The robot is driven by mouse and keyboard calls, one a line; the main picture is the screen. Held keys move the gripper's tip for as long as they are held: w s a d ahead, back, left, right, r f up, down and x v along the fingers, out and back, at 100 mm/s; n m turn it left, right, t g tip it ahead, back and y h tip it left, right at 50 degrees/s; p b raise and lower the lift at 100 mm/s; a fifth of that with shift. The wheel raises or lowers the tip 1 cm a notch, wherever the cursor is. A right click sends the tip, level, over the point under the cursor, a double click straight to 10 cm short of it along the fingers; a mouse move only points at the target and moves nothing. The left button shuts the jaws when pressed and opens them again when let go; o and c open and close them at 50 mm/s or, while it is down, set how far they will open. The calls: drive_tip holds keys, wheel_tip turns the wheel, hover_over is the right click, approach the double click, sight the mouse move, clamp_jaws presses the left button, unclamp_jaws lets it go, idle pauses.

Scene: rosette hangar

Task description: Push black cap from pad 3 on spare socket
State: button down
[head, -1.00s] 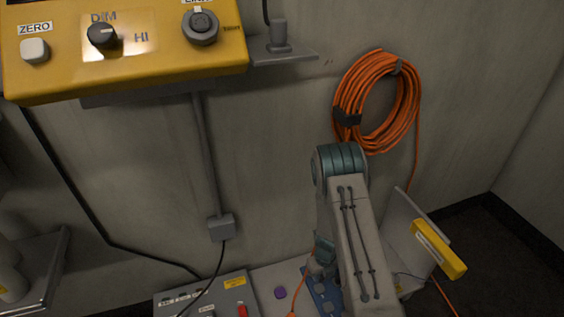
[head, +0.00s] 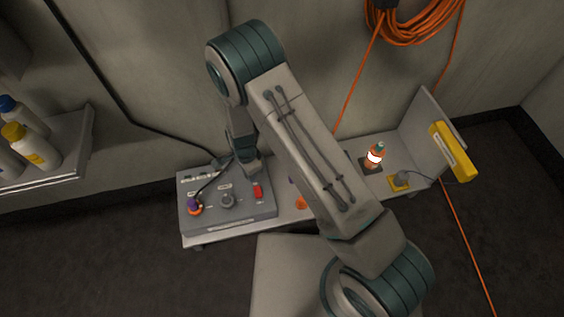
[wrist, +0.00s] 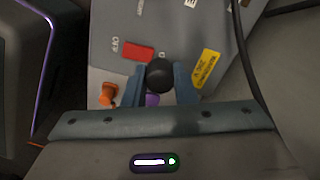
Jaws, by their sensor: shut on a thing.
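My gripper (wrist: 162,84) is shut on the black cap (wrist: 159,74), which shows as a round dark top between the two fingers in the wrist view. The red switch also shows in the wrist view (wrist: 137,51), just left of the cap. In the head view the fingers are small and the cap cannot be made out. I cannot tell which panel fitting is the spare socket. Pad 3 cannot be made out.
A purple cap (wrist: 152,99) and an orange cap (wrist: 108,94) lie beside the panel. A purple-and-orange plug (head: 195,206) and a grey knob (head: 227,201) stand on the panel. An orange-and-white bottle-like item (head: 375,156) stands on the shelf's right end. A black cable crosses the panel.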

sight(226, 200)
drive_tip(key=s+a+r+n, duration=0.2)
drive_tip(key=s+a+n, duration=0.5)
drive_tip(key=shift+n, duration=0.3)
drive_tip(key=shift+a+f, duration=0.15)
drive_tip(key=shift+f, duration=1.25)
drive_tip(key=shift+a+f, duration=0.1)
drive_tip(key=shift+f, duration=1.3)
drive_tip(key=shift+f+b, duration=0.4)
drive_tip(key=shift+f, duration=0.15)
drive_tip(key=c, duration=1.1)
unclamp_jaws()
drive_tip(key=shift+r, duration=0.1)
wheel_tip(226, 200, up, 14)
drive_tip(key=p, duration=0.5)
drive_tip(key=shift+f, duration=0.2)
